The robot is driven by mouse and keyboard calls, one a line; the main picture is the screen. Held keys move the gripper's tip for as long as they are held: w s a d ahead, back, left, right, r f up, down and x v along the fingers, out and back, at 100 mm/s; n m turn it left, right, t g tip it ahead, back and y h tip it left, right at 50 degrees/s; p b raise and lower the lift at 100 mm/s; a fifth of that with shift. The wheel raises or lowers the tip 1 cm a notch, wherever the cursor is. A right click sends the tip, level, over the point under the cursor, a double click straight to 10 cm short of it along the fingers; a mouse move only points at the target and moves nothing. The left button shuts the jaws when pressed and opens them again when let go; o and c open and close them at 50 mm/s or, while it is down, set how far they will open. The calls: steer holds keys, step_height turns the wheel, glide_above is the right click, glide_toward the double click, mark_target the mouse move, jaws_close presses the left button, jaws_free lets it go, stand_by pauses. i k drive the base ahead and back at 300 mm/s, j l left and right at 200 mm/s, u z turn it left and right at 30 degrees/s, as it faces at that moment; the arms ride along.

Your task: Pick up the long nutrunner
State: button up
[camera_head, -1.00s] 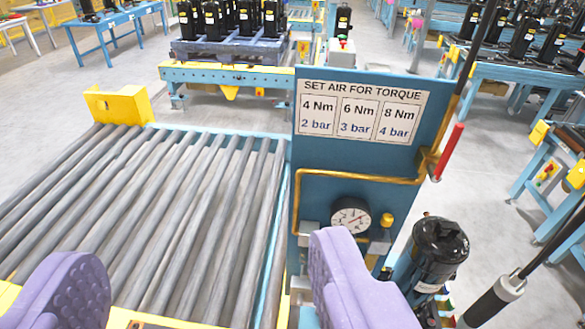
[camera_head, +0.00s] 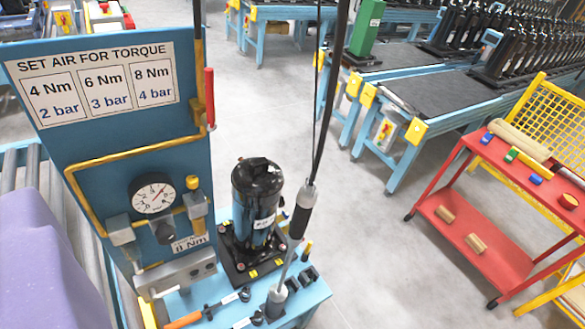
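A long slim tool that looks like the long nutrunner (camera_head: 301,213) hangs upright, slightly tilted, from a dark cable right of the torque panel. It has a black grip, a grey collar and a thin shaft down to a dark socket end (camera_head: 275,300) over the blue bench. Of my gripper, one purple finger (camera_head: 45,265) shows at the lower left edge, well left of the tool and apart from it. The other finger is out of view, so its opening cannot be judged. A black compressor (camera_head: 257,200) stands upright just left of the tool.
The blue panel (camera_head: 125,140) carries a torque sign, a gauge (camera_head: 153,195) and a card reading 8 Nm. A red cart (camera_head: 490,210) stands right. Grey floor between is clear.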

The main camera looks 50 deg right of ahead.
mark_target(306, 197)
steer(key=z, duration=1.1)
steer(key=l+u, duration=0.25)
steer(key=k+l, duration=0.05)
